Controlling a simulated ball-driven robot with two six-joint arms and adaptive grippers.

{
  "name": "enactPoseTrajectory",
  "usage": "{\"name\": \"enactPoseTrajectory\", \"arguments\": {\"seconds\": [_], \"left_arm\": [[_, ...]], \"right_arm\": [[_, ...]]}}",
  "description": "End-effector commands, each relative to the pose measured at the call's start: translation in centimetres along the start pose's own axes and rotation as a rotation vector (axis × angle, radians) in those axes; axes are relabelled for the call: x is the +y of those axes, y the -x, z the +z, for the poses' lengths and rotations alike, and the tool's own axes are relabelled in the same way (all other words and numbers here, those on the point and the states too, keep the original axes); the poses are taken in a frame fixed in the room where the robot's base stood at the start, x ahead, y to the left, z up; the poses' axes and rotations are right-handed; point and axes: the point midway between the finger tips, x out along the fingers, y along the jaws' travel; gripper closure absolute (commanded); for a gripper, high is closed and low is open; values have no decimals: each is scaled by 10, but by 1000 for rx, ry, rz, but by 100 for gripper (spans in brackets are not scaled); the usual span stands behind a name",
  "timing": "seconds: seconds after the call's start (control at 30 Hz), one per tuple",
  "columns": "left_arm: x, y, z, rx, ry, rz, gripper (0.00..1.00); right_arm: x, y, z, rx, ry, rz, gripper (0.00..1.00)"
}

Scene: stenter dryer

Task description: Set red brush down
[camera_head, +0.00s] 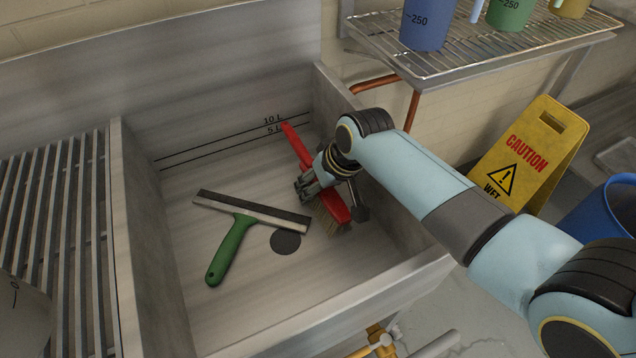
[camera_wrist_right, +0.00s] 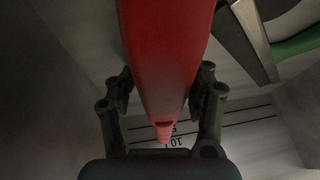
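The red brush (camera_head: 331,203) is in the sink, slanting from the back wall toward the front right, bristles toward the sink floor. My right gripper (camera_head: 318,190) is at the middle of the brush, its fingers on either side. In the right wrist view the red brush (camera_wrist_right: 165,50) runs between the fingers of the right gripper (camera_wrist_right: 163,88), and both fingers appear to touch its sides. I cannot tell whether the brush rests on the sink floor or hangs just above it. My left gripper is not in view.
A green-handled squeegee (camera_head: 233,244) lies on the sink floor (camera_head: 186,230) left of the brush, near the round dark drain (camera_head: 285,241). Sink walls stand close on the right. A wire shelf (camera_head: 470,50) with jugs is above right. A yellow caution sign (camera_head: 530,150) stands outside.

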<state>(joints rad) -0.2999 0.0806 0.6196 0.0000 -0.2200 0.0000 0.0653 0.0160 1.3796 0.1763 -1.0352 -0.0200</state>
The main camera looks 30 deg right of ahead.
Motion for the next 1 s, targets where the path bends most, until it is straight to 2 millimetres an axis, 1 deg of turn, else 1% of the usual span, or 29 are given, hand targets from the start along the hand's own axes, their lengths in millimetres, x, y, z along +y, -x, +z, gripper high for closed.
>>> {"name": "enactPoseTrajectory", "arguments": {"seconds": [0.27, 0.37, 0.47, 0.7, 0.8, 0.9, 1.0], "left_arm": [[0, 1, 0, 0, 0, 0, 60], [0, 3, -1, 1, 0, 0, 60], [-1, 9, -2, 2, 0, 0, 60], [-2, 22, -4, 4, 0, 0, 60], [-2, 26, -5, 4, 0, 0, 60], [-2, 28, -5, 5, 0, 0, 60], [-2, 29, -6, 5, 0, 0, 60]], "right_arm": [[0, 2, -1, 2, 0, 0, 45], [-1, 9, -5, 4, 1, 0, 45], [-2, 25, -7, 4, 1, 0, 45], [-2, 83, -7, 6, 2, 1, 45], [-2, 103, -7, 6, 2, 0, 45], [-2, 118, -7, 5, 1, 0, 45], [-2, 128, -7, 5, 1, 0, 45]]}}
